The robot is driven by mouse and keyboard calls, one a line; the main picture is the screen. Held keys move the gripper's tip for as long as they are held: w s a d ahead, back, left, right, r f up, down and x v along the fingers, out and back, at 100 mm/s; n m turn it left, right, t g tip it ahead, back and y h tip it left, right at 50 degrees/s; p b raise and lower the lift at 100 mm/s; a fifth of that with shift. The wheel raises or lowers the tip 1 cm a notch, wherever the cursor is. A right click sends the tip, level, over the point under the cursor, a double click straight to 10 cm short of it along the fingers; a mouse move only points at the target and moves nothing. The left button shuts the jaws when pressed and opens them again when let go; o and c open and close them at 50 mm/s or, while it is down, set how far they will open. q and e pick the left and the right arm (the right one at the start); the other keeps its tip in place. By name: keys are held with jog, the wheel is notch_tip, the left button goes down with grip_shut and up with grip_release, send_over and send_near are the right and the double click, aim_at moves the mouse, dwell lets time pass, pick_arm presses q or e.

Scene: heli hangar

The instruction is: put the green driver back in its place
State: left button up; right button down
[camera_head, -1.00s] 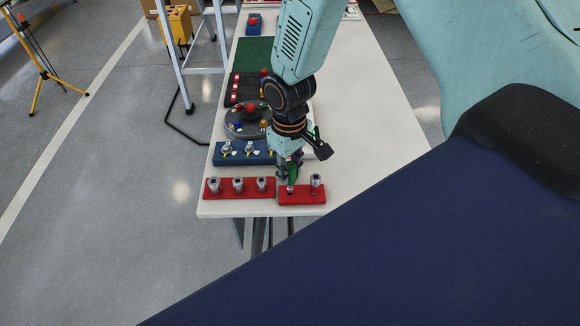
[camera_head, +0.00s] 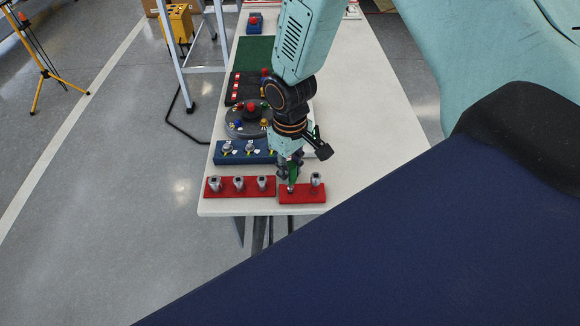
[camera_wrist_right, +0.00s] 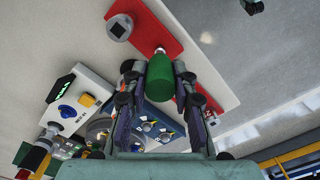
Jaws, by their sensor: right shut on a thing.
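The green driver (camera_wrist_right: 160,78) is between the fingers of my right gripper (camera_wrist_right: 160,85) in the right wrist view, and the gripper is shut on its green handle. In the head view the green driver (camera_head: 293,172) shows only in part under the gripper (camera_head: 291,165). Its metal tip points at the red block (camera_head: 302,196) at the near edge of the table. I cannot tell whether the tip is inside a hole or just above it. A grey socket (camera_head: 316,180) stands on the right part of that block; it also shows in the wrist view (camera_wrist_right: 119,27). My left gripper is not in view.
A second red block (camera_head: 228,193) with several grey sockets lies left of the first. Behind are a blue block (camera_head: 232,157), a round dark holder (camera_head: 236,124) and a green mat (camera_head: 253,54). The white table (camera_head: 375,120) is bare on its right side.

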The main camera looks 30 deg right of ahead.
jog(key=shift+f+b, duration=0.4)
jog(key=shift+f, duration=0.4)
dwell(0.4)
jog(key=c, duration=1)
grip_release()
jog(key=shift+r+p, duration=3.75)
jog(key=shift+r, duration=0.1)
jog(key=shift+f, duration=0.1)
